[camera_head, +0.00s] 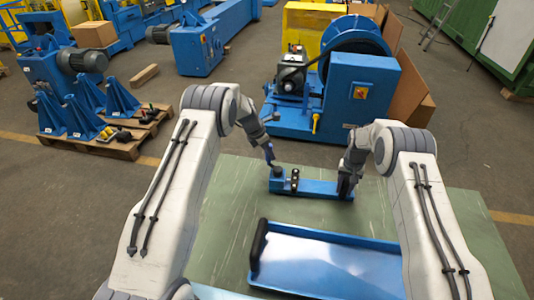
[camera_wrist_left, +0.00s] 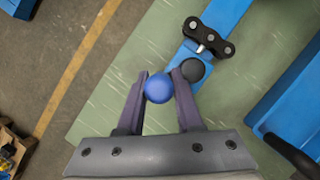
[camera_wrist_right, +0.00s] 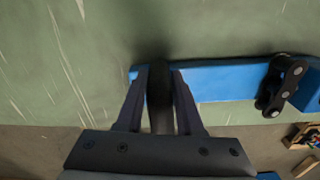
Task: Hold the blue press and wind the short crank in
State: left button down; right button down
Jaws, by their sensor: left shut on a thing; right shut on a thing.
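The blue press (camera_head: 322,188) is a narrow blue bar on the green table. A short dark chain piece (camera_head: 293,180) stands on it near its left end; it also shows in the left wrist view (camera_wrist_left: 208,38). My left gripper (camera_head: 270,158) is shut on a blue ball knob (camera_wrist_left: 158,88), which I take for the crank's knob. A black round part (camera_wrist_left: 194,71) sits beside the knob; the crank arm itself is hidden. My right gripper (camera_head: 345,190) is shut on a black upright grip (camera_wrist_right: 159,88) at the press's right end.
A blue tray (camera_head: 325,262) with a black handle (camera_head: 258,243) lies in front of the press. A blue machine (camera_head: 345,95) stands on the floor behind the table.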

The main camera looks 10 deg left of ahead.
pick_arm(q)
jog(key=shift+w+d+m+g+h, duration=0.2)
jog(key=shift+w+d+m+g, duration=0.1)
jog(key=shift+m, duration=0.6)
jog(key=shift+w+d+m+g+h, duration=0.25)
jog(key=shift+d+m+g, duration=0.1)
jog(key=shift+m, duration=0.55)
jog(key=shift+w+d+m+g+h, duration=0.15)
jog(key=shift+w+d+m+g, duration=0.15)
jog(key=shift+m, duration=0.6)
jog(key=shift+s, duration=0.1)
jog(key=c, duration=0.6)
grip_release()
jog(key=v, duration=1.2)
